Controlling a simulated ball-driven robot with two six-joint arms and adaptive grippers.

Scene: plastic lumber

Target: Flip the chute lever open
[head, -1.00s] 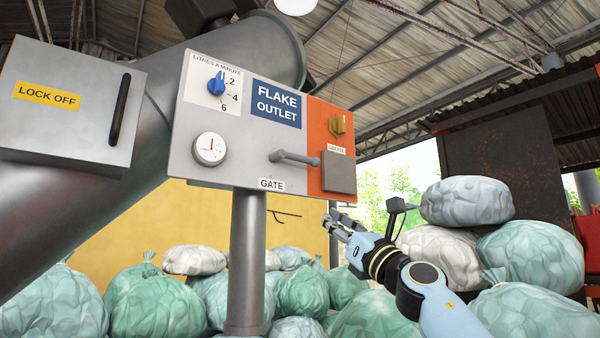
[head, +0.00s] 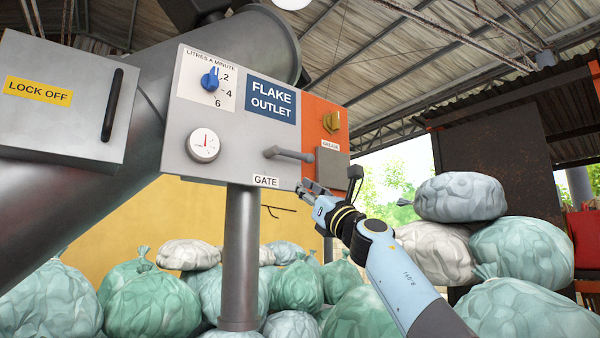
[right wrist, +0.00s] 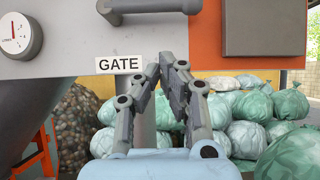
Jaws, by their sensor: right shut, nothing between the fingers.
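The chute lever is a grey bar handle (head: 289,154) on the grey panel, above the GATE label (head: 266,181). It points to the right, roughly level. In the right wrist view the lever (right wrist: 150,6) crosses the top edge, partly cut off, with the GATE label (right wrist: 120,64) below it. My right gripper (head: 304,186) is shut and empty, just below and to the right of the lever, near the panel's lower edge. In the right wrist view its fingertips (right wrist: 167,62) are together below the lever, apart from it. My left gripper is not in view.
A LOCK OFF box (head: 60,115) stands left. Several stuffed bags (head: 150,304) lie below and behind.

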